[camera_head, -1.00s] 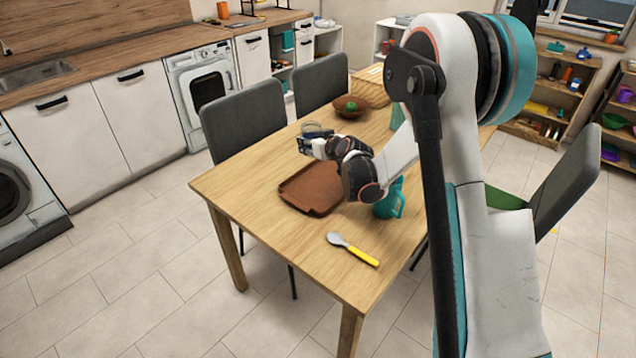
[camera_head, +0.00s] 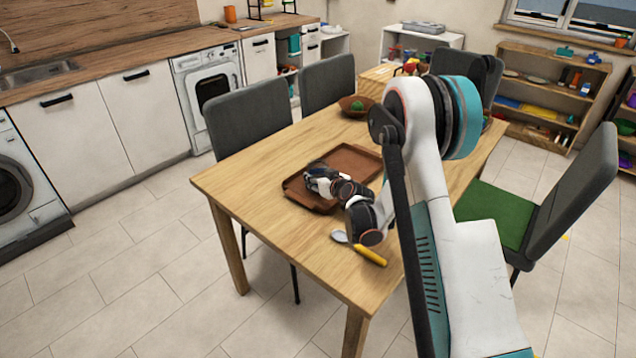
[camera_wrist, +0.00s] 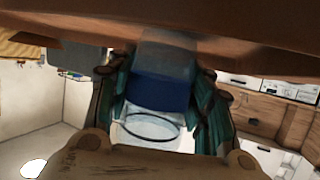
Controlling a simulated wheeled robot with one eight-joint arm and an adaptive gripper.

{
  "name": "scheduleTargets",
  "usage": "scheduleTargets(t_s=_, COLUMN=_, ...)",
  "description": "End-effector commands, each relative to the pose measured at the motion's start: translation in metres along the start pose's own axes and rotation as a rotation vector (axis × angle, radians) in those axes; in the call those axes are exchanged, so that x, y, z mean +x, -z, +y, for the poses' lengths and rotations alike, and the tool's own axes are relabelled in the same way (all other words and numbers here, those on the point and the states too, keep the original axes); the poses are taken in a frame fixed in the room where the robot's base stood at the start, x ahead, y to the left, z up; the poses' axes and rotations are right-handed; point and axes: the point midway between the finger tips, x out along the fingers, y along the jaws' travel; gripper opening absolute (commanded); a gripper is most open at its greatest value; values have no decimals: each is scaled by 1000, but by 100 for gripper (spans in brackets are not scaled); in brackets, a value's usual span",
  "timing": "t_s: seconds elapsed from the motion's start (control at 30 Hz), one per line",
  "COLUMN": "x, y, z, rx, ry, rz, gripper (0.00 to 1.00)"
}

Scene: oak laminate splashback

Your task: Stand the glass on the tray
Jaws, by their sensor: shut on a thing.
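The brown tray (camera_head: 352,158) lies on the wooden table, and my gripper (camera_head: 314,178) is over its near left part. In the wrist view my gripper (camera_wrist: 162,82) is shut on the clear glass (camera_wrist: 160,92), with a teal-lined finger on each side of it. The glass has a blue band or blue contents, and its round rim faces the lower part of that view. The tray (camera_wrist: 60,24) fills the top of the wrist view, close to the glass's far end. I cannot tell whether the base touches the tray. In the head view the glass is mostly hidden by my gripper.
A spoon with a yellow handle (camera_head: 371,256) lies near the table's front edge, close under my arm. A brown bowl (camera_head: 350,110) with a green item stands at the back. Grey chairs (camera_head: 247,115) flank the table. The table's left front is clear.

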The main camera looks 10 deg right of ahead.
Motion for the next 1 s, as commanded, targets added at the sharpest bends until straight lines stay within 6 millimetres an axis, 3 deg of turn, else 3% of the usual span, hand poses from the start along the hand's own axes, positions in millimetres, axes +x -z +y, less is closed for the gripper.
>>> scheduleTargets(t_s=0.37, x=2, y=-5, z=0, rx=0, ry=0, rz=0, gripper=15)
scheduleTargets(t_s=0.4, x=2, y=-5, z=0, rx=0, ry=0, rz=0, gripper=52)
scheduleTargets(t_s=0.5, x=2, y=-5, z=0, rx=0, ry=0, rz=0, gripper=68)
scheduleTargets(t_s=0.87, x=1, y=-3, z=0, rx=0, ry=0, rz=0, gripper=68)
scheduleTargets(t_s=1.0, x=-12, y=-2, z=1, rx=0, ry=-1, rz=0, gripper=68)
